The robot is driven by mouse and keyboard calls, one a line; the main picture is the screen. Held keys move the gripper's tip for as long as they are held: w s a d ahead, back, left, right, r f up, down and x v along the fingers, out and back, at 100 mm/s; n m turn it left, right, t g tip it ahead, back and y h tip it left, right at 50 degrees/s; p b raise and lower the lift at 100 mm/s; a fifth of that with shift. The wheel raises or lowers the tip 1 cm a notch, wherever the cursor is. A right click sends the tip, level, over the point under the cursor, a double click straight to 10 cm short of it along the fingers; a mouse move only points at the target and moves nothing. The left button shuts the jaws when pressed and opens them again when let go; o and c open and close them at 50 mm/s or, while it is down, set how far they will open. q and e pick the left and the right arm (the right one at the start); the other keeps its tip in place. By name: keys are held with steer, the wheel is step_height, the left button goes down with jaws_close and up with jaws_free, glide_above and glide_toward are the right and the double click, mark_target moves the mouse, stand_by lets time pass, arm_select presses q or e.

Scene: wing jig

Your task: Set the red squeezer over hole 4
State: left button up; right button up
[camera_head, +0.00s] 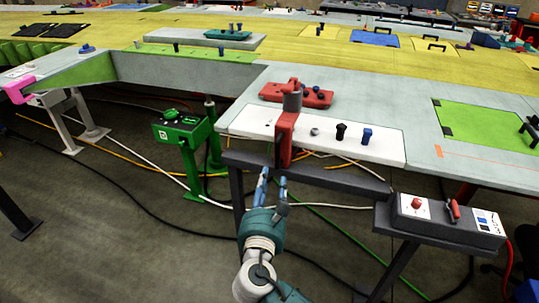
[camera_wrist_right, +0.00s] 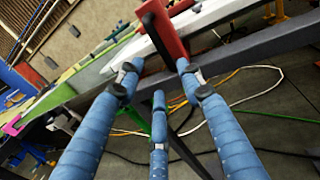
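The red squeezer (camera_head: 285,138) is an upright red body with a grey cylinder at its top. It stands at the front edge of the white strip (camera_head: 240,122), toward its left end, and reaches down over the edge. My right gripper (camera_head: 272,180) is just below and in front of it, with blue fingers spread and nothing between them. In the right wrist view the squeezer (camera_wrist_right: 168,35) lies just beyond the open fingertips (camera_wrist_right: 158,75), apart from them as far as I can tell. Hole numbers are not readable. My left gripper is not in view.
A grey ring (camera_head: 315,132), a black peg (camera_head: 341,133) and a blue peg (camera_head: 366,136) sit on the strip. A red block (camera_head: 318,98) lies behind. A control box (camera_head: 440,215) juts out at right. A green box (camera_head: 182,128) stands at left.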

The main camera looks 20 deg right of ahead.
mark_target(276, 154)
steer(key=x, duration=0.3)
steer(key=r+p+x, duration=0.1)
steer(key=x, duration=0.3)
steer(key=p+x, duration=0.1)
steer(key=x, duration=0.3)
steer(key=shift+s+d+r, duration=0.1)
steer(key=shift+d+r, duration=0.1)
steer(key=shift+r, duration=0.05)
steer(key=shift+c, duration=0.5)
jaws_close()
